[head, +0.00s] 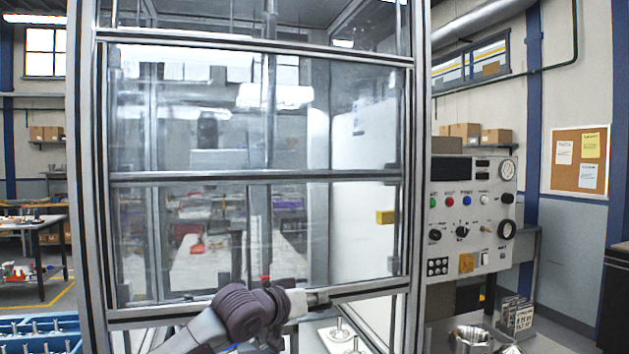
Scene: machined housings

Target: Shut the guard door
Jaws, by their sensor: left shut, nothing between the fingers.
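The guard door (250,177) is a clear panel in a grey metal frame, with a crossbar at mid-height and a bottom rail (365,289). It covers most of the front of the machine enclosure. Below the bottom rail a gap shows, with the machine's inside visible through it. My left gripper (320,298) is shut and empty at the bottom rail, right of the rail's middle. Its wrist hides part of the rail. I cannot tell whether the fingertips touch the rail. My right gripper is not in view.
Enclosure posts (415,150) stand at both sides of the door. A control panel (470,215) with buttons and a gauge is at the right. Round metal parts (354,352) show below the door. A shiny metal housing (470,340) is at lower right, a blue crate (40,322) at lower left.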

